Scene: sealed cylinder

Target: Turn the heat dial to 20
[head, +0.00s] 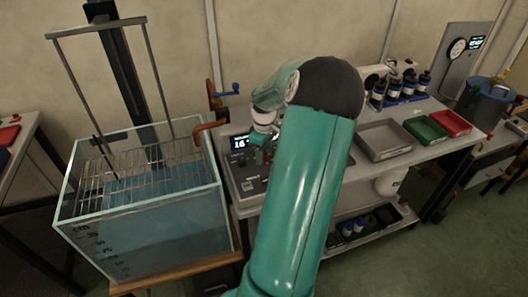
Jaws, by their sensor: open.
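A dark control panel (247,187) sits on the left end of the grey bench. Its small lit display (239,142) seems to read 16, with a further mark too small to tell. I cannot make out the heat dial; it is likely hidden behind my gripper or arm. My gripper (263,157) points down over the panel, just right of the display. It is open, but its fingertips are small and partly covered by my green arm. I cannot tell whether they touch anything.
A glass water tank (150,225) with a wire rack stands close on the left. An orange pipe (208,127) reaches beside the panel. Right on the bench are a grey tray (384,139), a green tray (425,129), a red tray (451,122) and several dark bottles (408,84).

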